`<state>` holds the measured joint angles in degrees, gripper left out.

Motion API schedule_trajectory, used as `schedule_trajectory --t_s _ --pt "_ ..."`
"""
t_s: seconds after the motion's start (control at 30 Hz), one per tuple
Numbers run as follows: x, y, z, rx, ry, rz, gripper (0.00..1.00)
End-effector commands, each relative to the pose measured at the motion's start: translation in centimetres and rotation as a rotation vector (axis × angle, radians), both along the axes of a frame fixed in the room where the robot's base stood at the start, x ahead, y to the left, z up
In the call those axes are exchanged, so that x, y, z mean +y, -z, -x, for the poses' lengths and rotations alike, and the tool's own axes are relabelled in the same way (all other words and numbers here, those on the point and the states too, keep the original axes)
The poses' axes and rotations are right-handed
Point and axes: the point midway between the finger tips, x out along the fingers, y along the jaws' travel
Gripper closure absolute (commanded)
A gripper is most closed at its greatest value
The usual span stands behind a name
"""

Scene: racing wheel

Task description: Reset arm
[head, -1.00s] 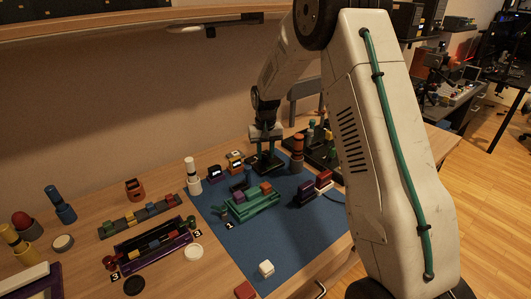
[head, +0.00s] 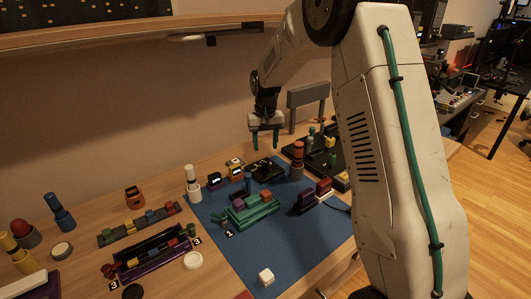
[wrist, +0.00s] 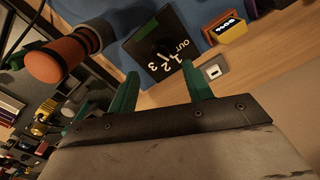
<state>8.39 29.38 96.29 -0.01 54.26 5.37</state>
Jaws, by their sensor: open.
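My gripper (head: 265,139) hangs above the back of the blue mat (head: 265,240) in the head view, its two green fingers apart with nothing between them. It also shows in the wrist view (wrist: 160,85), open and empty. Below it lies a black plate (head: 264,168), which in the wrist view (wrist: 150,42) bears the white marks "OUT", "1", "2" and "3". My gripper is clear of the plate.
An orange and grey cylinder (head: 297,160) stands near my gripper, right of the plate. A green rack (head: 250,212) with blocks sits on the mat. A dark tray (head: 325,160) with small parts is at right. A shelf (head: 120,32) runs above. The mat's front is mostly clear.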

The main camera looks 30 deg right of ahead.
Motion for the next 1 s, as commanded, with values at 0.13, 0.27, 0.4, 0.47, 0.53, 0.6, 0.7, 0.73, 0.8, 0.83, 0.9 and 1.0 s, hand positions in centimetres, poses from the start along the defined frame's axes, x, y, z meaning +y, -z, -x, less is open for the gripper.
schedule_trajectory --t_s 0.13,0.27,0.4,0.47,0.53,0.6,0.7,0.73,0.8,0.83,0.9,1.0 --pt "0.0 -0.8 0.0 0.0 0.0 0.0 0.5" --pt "0.0 -0.8 0.0 0.001 0.0 0.0 0.5" --pt "0.0 -0.8 0.0 0.001 0.0 0.0 0.5" --pt "0.0 -0.8 0.0 0.001 0.0 0.0 0.5" --pt "0.0 -0.8 0.0 0.001 0.0 0.0 0.5" --pt "0.0 -0.8 0.1 0.003 -0.003 -0.001 0.5" --pt "0.2 -0.2 1.1 0.038 -0.012 -0.006 0.5" --pt "0.2 0.2 1.7 0.055 -0.015 -0.008 0.5" --pt "0.5 0.7 3.8 0.098 -0.022 -0.015 0.5" --pt "0.8 0.3 5.0 0.114 -0.027 -0.018 0.5" --pt "1.4 -1.0 7.6 0.138 -0.04 -0.021 0.5" --pt "2.4 -3.1 11.3 0.157 -0.059 -0.025 0.5"
